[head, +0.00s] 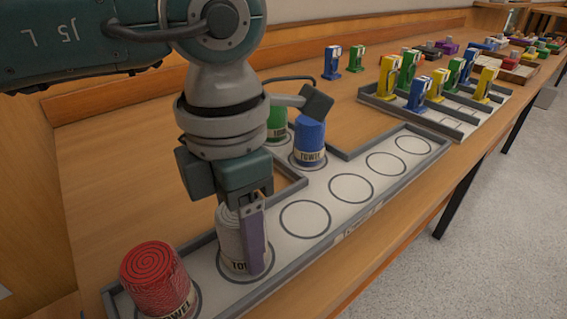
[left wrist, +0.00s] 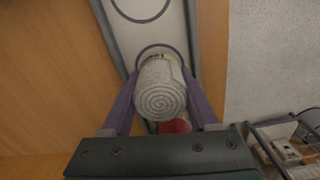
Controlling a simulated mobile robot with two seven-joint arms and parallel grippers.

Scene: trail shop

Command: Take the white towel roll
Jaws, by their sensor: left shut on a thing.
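The white towel roll (head: 231,240) stands upright on a marked circle of the grey-rimmed tray, partly hidden by my left gripper. In the left wrist view the white towel roll (left wrist: 160,92) shows its spiral top between the two purple fingers. My left gripper (head: 254,245) points down from above and is shut on the white roll; it also shows in the left wrist view (left wrist: 163,100). My right gripper is not in view.
A red towel roll (head: 158,282) stands close by at the left end of the tray (head: 330,240). Blue (head: 309,142) and green (head: 277,120) rolls stand behind. Several circles to the right are empty. A rack (head: 440,118) of coloured items stands at the back right.

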